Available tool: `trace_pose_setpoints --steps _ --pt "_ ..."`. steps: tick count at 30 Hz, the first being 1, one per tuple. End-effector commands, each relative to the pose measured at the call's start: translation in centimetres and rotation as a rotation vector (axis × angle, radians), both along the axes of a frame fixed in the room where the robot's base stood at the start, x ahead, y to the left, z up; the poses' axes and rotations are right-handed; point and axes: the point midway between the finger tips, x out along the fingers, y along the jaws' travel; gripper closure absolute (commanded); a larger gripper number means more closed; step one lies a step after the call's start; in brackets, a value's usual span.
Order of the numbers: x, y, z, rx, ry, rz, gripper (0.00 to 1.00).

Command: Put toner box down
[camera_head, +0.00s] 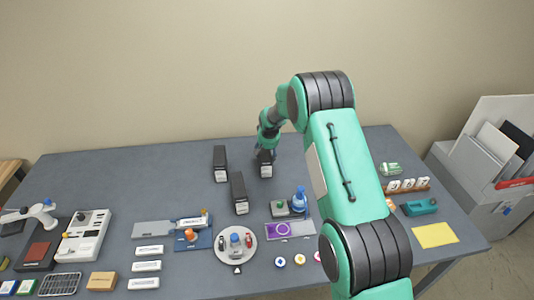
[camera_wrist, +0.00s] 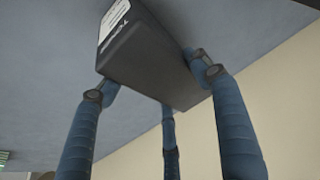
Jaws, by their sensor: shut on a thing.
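A black toner box (camera_wrist: 155,60) with a white label is held between my gripper's blue fingers (camera_wrist: 150,85) in the wrist view. In the head view my gripper (camera_head: 266,149) is at the back middle of the table, shut on the toner box (camera_head: 265,164). The box looks upright, at or close to the table surface; I cannot tell whether it touches. Two similar black boxes stand to its left, one at the back (camera_head: 220,164) and one nearer the front (camera_head: 239,194).
The grey table (camera_head: 110,180) has bare room at the back left. A blue bottle (camera_head: 299,199), a round tray (camera_head: 252,255) and a purple-marked card (camera_head: 303,229) lie nearer the front. White labelled boxes (camera_head: 147,266) sit front left. A yellow sheet (camera_head: 435,235) lies at right.

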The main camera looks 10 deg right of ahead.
Motion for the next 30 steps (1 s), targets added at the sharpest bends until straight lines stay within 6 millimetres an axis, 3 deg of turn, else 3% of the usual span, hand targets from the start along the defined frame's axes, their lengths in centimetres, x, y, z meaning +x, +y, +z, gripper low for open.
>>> trace_pose_setpoints --steps 2,3,5,20,30 --pt "0.1 0.0 -0.1 0.000 -0.002 0.000 0.94" --pt "0.0 0.0 -0.2 0.000 0.000 0.000 0.29" --pt "0.0 0.0 -0.1 0.000 0.000 0.000 0.18" --pt "-0.1 0.0 0.4 0.000 0.000 0.000 0.18" --pt "-1.3 0.0 3.5 0.000 -0.003 0.000 0.18"
